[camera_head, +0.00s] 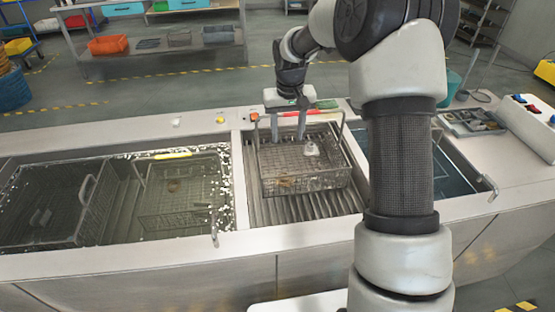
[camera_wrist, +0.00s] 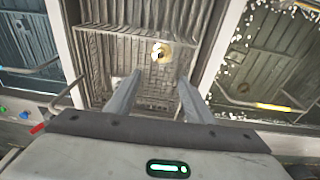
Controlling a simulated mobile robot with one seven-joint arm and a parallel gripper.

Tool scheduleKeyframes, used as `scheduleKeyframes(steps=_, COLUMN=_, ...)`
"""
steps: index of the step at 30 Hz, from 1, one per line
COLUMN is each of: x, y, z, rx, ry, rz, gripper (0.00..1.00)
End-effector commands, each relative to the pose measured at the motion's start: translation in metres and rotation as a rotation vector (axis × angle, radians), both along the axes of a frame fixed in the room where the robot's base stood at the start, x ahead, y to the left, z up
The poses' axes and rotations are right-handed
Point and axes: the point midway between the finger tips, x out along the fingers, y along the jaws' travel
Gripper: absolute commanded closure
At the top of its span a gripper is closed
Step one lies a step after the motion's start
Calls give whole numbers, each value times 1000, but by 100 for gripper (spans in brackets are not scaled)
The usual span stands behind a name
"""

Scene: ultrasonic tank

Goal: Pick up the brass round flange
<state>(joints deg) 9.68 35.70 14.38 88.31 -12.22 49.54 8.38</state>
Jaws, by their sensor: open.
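The brass round flange (camera_wrist: 161,52) lies in the wire basket (camera_wrist: 110,40), beyond my fingertips in the wrist view. In the head view a small brownish piece near the basket's front side (camera_head: 287,182) appears to be the same flange, seen through the mesh. My gripper (camera_head: 288,138) is open and empty, pointing down over the back part of the basket (camera_head: 325,180). In the wrist view, the flange lies roughly between the lines of my two fingers (camera_wrist: 159,82), apart from them. A pale metal piece (camera_head: 311,149) also lies in the basket, right of my fingers.
The basket stands on a ribbed drain section between two tanks. The left tank (camera_head: 226,205) holds two wire baskets and pale floating bits. A tank with dark liquid (camera_head: 450,178) lies right. The basket has raised handles. A parts tray (camera_head: 470,122) sits at the right.

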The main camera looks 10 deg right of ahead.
Motion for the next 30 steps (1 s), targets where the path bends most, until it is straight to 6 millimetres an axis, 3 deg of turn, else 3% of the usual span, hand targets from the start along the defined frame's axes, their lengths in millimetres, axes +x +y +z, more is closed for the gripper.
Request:
scheduleKeyframes(steps=1, x=5, y=0, z=-13, rx=6, ry=9, rz=-3, gripper=52)
scheduleKeyframes(steps=8, x=13, y=0, z=-47, rx=15, ry=21, rz=-8, gripper=52)
scheduleKeyframes(steps=19, x=21, y=0, z=-124, rx=15, ry=21, rz=-6, gripper=52)
scheduleKeyframes(steps=30, x=25, y=0, z=-158, rx=14, ry=18, rz=-7, gripper=52)
